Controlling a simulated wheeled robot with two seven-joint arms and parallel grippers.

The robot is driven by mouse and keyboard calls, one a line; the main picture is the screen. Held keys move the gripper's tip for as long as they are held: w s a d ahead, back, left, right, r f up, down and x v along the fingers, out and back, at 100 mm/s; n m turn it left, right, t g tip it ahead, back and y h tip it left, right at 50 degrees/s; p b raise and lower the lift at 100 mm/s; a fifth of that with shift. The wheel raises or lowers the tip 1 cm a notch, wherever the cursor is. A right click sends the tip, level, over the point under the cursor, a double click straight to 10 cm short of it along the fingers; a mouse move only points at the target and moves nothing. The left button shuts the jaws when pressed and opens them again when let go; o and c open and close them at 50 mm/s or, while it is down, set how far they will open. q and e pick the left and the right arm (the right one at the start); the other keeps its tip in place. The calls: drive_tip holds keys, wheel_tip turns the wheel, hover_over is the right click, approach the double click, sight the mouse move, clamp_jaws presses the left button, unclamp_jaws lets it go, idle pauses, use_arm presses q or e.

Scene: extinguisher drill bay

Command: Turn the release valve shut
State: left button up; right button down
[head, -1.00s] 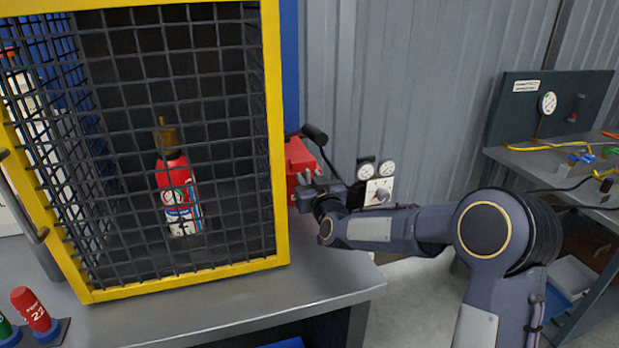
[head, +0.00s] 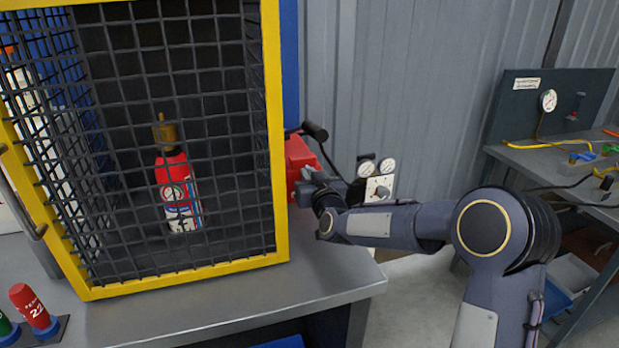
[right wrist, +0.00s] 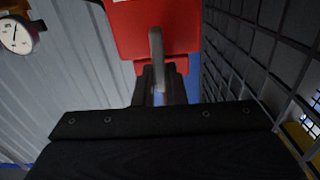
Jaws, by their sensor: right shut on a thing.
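A red valve box (head: 298,154) is at the right side of the yellow-framed mesh cage in the head view. Its red body (right wrist: 152,22) fills the top of the right wrist view. A grey lever (right wrist: 157,45) stands out from its face there. My right gripper (head: 308,177) reaches the box from the right. In the right wrist view its dark fingers (right wrist: 160,84) are closed on the lever's end. The contact is partly hidden in the head view by the gripper itself. My left gripper is not in view.
The mesh cage (head: 278,190), holding a red extinguisher (head: 175,178), stands close to my right gripper's left. Gauges on a panel (head: 379,188) are behind my right forearm. A grey workbench (head: 560,165) stands far right.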

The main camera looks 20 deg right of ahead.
drive_tip(key=m+b, duration=0.4)
drive_tip(key=d+f+m+b, duration=0.1)
drive_tip(key=m+b, duration=0.7)
drive_tip(key=shift+d+f+m+b, duration=0.2)
drive_tip(key=shift+m+b, duration=0.15)
drive_tip(key=shift+m, duration=0.05)
drive_tip(key=m+b, duration=0.2)
drive_tip(key=m, duration=0.2)
drive_tip(key=shift+f+m+b, duration=0.15)
drive_tip(key=shift+m+b, duration=0.15)
drive_tip(key=shift+b, duration=0.05)
drive_tip(key=c, duration=1.5)
unclamp_jaws()
drive_tip(key=shift+s+d+b, duration=0.2)
drive_tip(key=shift+s+b, duration=0.2)
drive_tip(key=shift+s, duration=3.5)
